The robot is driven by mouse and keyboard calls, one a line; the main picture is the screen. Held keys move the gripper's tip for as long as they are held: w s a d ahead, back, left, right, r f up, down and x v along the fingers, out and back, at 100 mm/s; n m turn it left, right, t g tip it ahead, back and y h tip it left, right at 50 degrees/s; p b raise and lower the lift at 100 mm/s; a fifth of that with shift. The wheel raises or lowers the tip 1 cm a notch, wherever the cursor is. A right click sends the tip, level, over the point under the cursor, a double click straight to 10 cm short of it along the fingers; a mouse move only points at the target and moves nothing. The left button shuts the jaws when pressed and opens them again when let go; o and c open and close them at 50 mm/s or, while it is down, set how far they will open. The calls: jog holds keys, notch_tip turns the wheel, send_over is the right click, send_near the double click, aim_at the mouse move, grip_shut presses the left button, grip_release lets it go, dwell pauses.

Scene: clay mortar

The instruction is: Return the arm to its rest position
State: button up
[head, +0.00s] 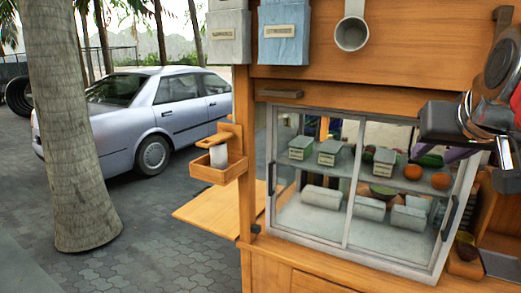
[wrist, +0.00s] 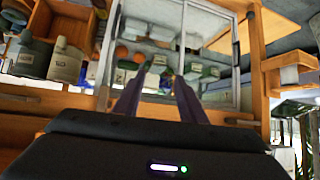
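My gripper (wrist: 165,75) shows in the wrist view as two dark purple fingers. They stand apart with nothing held between them. They point toward the glass-fronted cabinet (wrist: 215,20), but their distance from it is hard to judge. In the head view my arm and the dark gripper body come in at the upper right, in front of the right side of the cabinet (head: 347,190). A purple finger (head: 458,154) shows below the body there, and the fingertips are hard to make out.
The cabinet holds green-grey boxes (head: 302,148), oranges (head: 440,181) and pale rolls (head: 320,197) behind sliding panes. A grey scoop (head: 352,33) hangs above. Pots (wrist: 65,62) stand at the wrist view's left. A wooden side shelf (head: 218,170) holds a white cup.

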jog(key=s+a+f+n+g+y, duration=0.1)
jog(key=s+a+f, duration=0.3)
jog(key=f, duration=0.6)
jog(key=s+a+f+n+g+y, duration=0.1)
jog(key=s+a+f+g, duration=0.1)
jog(key=s+a+f, duration=0.2)
jog(key=s+a+f+n+g+y, duration=0.1)
jog(key=s+a+f, duration=0.3)
jog(key=f, duration=1.3)
jog(key=a+n, duration=0.1)
jog(key=a, duration=0.3)
jog(key=shift+s+a, duration=0.25)
jog(key=shift+s, duration=0.1)
